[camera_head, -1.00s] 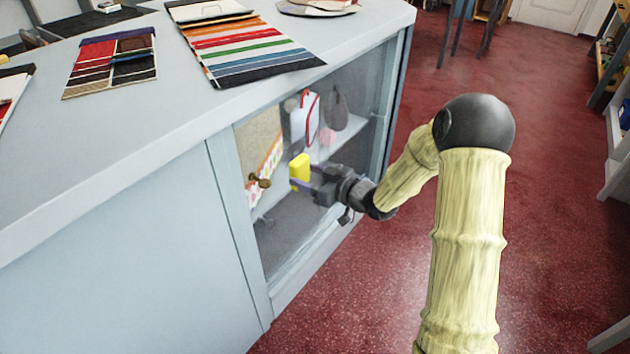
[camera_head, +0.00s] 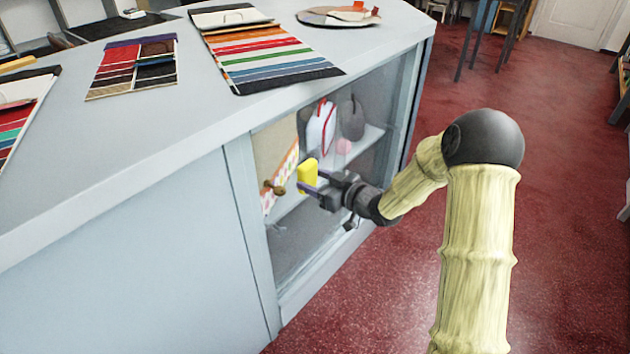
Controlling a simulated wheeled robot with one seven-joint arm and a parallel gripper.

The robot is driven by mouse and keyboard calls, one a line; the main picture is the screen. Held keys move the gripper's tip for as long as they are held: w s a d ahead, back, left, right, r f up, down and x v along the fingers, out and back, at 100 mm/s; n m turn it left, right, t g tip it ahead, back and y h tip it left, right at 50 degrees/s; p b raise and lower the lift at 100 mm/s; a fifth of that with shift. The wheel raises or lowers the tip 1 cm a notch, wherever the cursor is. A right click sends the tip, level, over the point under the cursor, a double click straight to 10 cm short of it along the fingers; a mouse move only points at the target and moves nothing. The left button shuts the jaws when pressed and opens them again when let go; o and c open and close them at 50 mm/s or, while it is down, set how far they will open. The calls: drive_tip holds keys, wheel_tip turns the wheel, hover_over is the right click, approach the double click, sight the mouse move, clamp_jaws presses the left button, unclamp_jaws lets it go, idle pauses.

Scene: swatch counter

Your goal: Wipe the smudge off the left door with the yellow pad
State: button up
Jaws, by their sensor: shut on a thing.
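My gripper (camera_head: 318,186) is shut on the yellow pad (camera_head: 307,174) and holds it upright at the glass front of the counter. The pad is just right of a small brass-coloured knob (camera_head: 275,188). I cannot tell whether the pad touches the glass. The left door (camera_head: 290,250) is a clear pane in a pale grey frame, and it looks closed. No smudge stands out clearly; a faint greyish mark (camera_head: 280,228) shows below the knob, but I cannot tell if it is on the glass or behind it.
Behind the glass are shelves with a white and red tag (camera_head: 320,128) and a dark rounded item (camera_head: 351,118). The countertop (camera_head: 120,190) carries a striped swatch card (camera_head: 265,55) and other samples. Red floor (camera_head: 570,200) lies open at right.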

drive_tip(key=shift+x, duration=0.95)
drive_tip(key=shift+r, duration=0.2)
drive_tip(key=shift+w+d+r+p, duration=0.1)
drive_tip(key=shift+w+d+p, duration=0.85)
drive_tip(key=shift+w, duration=0.15)
drive_tip(key=shift+w+d, duration=0.4)
drive_tip(key=shift+w+d+p, duration=0.55)
drive_tip(key=shift+w+p, duration=0.05)
drive_tip(key=shift+w, duration=0.25)
drive_tip(key=shift+w+d+p, duration=0.55)
drive_tip(key=shift+w, duration=0.25)
